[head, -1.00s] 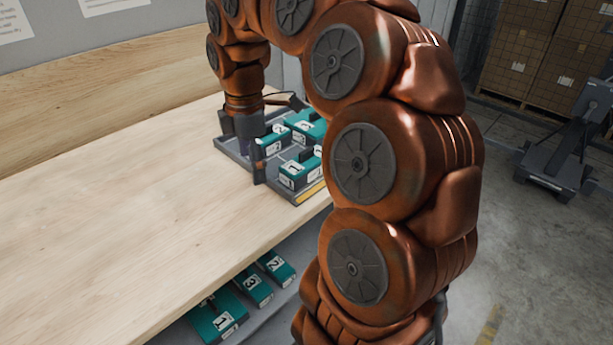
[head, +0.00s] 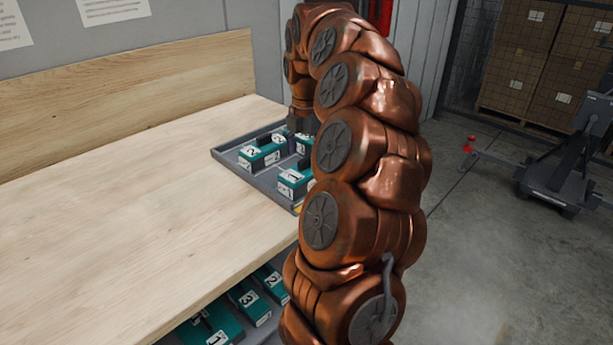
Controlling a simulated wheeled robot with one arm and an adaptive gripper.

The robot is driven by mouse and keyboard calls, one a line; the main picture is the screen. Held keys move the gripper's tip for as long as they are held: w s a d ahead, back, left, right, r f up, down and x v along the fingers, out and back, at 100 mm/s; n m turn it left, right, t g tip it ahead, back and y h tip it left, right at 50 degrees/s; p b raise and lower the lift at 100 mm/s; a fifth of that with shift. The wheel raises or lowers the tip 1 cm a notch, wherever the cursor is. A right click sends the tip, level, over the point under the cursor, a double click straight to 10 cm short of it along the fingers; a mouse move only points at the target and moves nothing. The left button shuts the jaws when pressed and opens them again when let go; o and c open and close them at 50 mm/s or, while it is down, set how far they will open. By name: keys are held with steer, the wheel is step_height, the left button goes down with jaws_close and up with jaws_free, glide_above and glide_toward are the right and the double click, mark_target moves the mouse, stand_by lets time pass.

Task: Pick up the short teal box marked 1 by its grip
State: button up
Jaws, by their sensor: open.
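A short teal box marked 1 (head: 294,183) sits at the near end of a grey tray (head: 232,167) on the bench, partly covered by my arm at its right. A dark grip shows on its top. My gripper (head: 302,124) is open over the far part of the tray, behind and above this box and apart from it. My arm hides much of the gripper, and its fingertips are not clear.
A teal box marked 2 (head: 263,153) stands left of the box marked 1, and another teal box (head: 304,146) is partly hidden behind. More numbered teal boxes (head: 249,303) lie on the lower shelf. The wooden benchtop (head: 130,215) is clear at left.

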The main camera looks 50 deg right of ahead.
mark_target(306, 168)
steer(key=shift+w+f, duration=0.1)
steer(key=shift+f, duration=2.55)
steer(key=shift+c, duration=0.4)
steer(key=c, duration=1.4)
steer(key=shift+r, duration=0.1)
steer(key=shift+c, duration=0.2)
